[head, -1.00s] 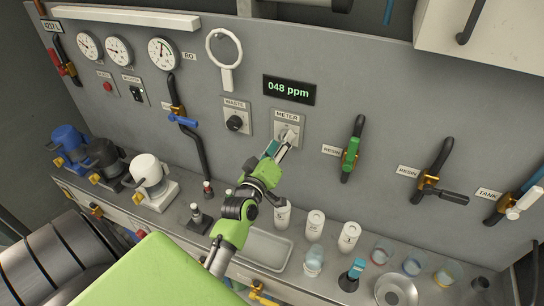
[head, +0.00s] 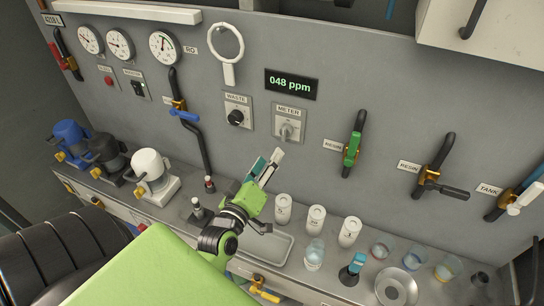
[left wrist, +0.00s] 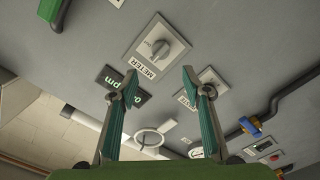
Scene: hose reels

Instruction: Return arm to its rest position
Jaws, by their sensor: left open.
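My left gripper (head: 268,165) is in front of the grey panel, below and left of the METER knob (head: 287,131). Its teal-padded fingers are apart and nothing is between them. In the left wrist view the open fingers (left wrist: 155,85) point at the panel, with the METER knob (left wrist: 160,48) beyond and between their tips, clear of them. My green left arm (head: 225,225) is bent over the counter. The display (head: 291,84) above the knob reads 048 ppm. My right gripper does not show.
Several white numbered bottles (head: 316,219), glass cups (head: 412,266) and a metal bowl (head: 396,287) stand on the counter right of my arm. A tray (head: 277,246) lies by the arm. Valves with handles (head: 352,148) stick out from the panel. The WASTE knob (head: 236,117) is nearby.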

